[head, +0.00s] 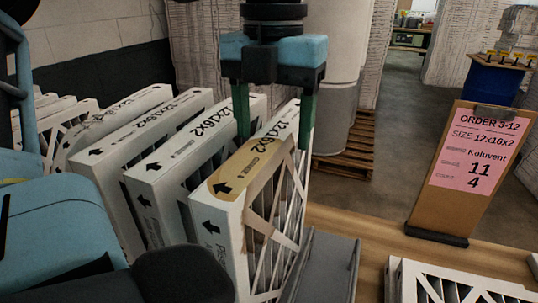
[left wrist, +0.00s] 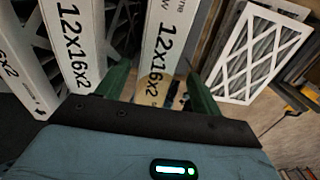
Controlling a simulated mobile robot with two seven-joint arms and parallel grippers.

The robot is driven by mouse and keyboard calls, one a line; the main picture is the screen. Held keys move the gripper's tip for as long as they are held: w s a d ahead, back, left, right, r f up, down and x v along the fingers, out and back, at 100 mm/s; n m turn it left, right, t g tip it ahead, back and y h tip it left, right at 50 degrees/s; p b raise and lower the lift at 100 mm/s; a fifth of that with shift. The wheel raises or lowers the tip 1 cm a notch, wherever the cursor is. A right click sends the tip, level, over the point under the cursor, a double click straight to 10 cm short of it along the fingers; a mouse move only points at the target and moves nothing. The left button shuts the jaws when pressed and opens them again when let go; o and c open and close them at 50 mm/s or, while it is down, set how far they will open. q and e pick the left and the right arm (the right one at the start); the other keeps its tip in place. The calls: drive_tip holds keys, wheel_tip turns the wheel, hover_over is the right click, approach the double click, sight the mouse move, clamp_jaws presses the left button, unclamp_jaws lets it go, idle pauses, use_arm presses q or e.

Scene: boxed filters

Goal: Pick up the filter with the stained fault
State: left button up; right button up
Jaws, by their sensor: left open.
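The stained filter (head: 248,172) is the rightmost in a row of white cardboard-framed filters marked 12x16x2. A tan stain covers the near part of its top edge, and the stain also shows in the left wrist view (left wrist: 154,90). It stands upright with its pleated, latticed face to the right. My left gripper (head: 274,143) points down over its top edge, open, with one green finger on each side. In the left wrist view the fingers (left wrist: 159,92) also straddle this filter. I cannot tell whether they touch it. My right gripper is not in view.
Several other filters (head: 180,150) stand close on the left. A grey divider (head: 330,265) is just right of the stained filter. An order sign (head: 470,172) reading 12x16x2, Koluvent, stands on the wooden table (head: 375,232). Another filter (head: 455,285) lies at front right.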

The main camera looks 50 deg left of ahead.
use_arm(q)
drive_tip(key=f, duration=0.7)
drive_tip(key=shift+w+a+p, duration=0.25)
drive_tip(key=shift+a+p, duration=0.1)
drive_tip(key=shift+a, duration=0.05)
clamp_jaws()
drive_tip(key=shift+r, duration=0.1)
